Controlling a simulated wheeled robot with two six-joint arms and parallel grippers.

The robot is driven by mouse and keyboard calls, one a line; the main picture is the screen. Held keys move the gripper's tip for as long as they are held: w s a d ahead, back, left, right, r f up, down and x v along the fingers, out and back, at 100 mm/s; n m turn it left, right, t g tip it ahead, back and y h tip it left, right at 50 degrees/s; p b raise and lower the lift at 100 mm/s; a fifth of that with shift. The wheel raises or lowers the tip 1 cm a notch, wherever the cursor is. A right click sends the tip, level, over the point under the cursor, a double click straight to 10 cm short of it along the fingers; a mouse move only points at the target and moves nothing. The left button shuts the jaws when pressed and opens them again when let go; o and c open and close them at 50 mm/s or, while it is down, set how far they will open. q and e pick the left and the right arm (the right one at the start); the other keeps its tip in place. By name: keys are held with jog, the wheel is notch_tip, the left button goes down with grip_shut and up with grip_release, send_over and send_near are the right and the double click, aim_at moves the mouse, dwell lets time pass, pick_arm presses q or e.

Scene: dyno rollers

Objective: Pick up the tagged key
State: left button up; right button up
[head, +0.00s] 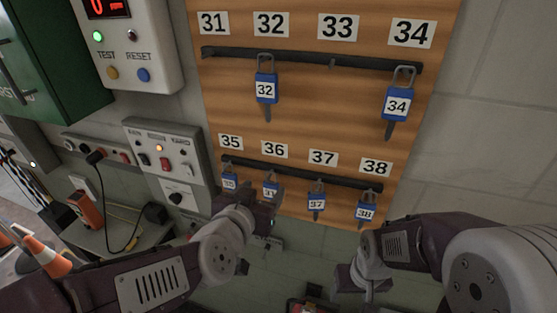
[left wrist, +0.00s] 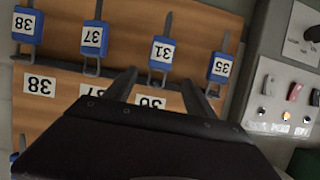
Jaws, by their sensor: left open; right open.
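Several blue tagged keys hang on a wooden board (head: 300,110). The key tagged 31 (head: 270,190) hangs under label 36 and shows upside down in the left wrist view (left wrist: 161,49). My left gripper (head: 262,205) is open in front of the lower row, partly covering that key from below. In the left wrist view its two fingers (left wrist: 162,82) point toward key 31, one on each side of its shackle; I cannot tell the remaining distance. My right gripper (head: 350,284) is open and empty, low at the right, below the board.
Key 35 (head: 229,182) and key 37 (head: 317,201) hang close on either side; key 38 (head: 366,211) is further right. Keys 32 (head: 266,89) and 34 (head: 397,104) hang on the upper rail. A switch box (head: 165,150) is left of the board. The tiled wall at right is clear.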

aim_at(270, 183)
pick_arm(q)
jog(key=b+x, duration=0.2)
jog(key=x, duration=0.1)
jog(key=shift+s+d, duration=0.1)
jog(key=shift+d, duration=0.1)
jog(key=shift+w+d+f+h+b, duration=0.1)
jog(key=shift+w+f+h+b, duration=0.3)
jog(key=shift+w, duration=0.3)
jog(key=shift+w+f, duration=0.15)
jog(key=shift+w, duration=0.1)
jog(key=shift+w+f, duration=0.1)
jog(key=shift+w, duration=0.2)
jog(key=shift+w+d+f, duration=0.1)
jog(key=shift+w+d, duration=0.15)
jog(key=shift+w, duration=0.15)
jog(key=shift+s, duration=0.15)
jog(key=c, duration=0.9)
grip_shut()
pick_arm(e)
jog(key=shift+s+a+f, duration=0.8)
jog(key=shift+s, duration=0.05)
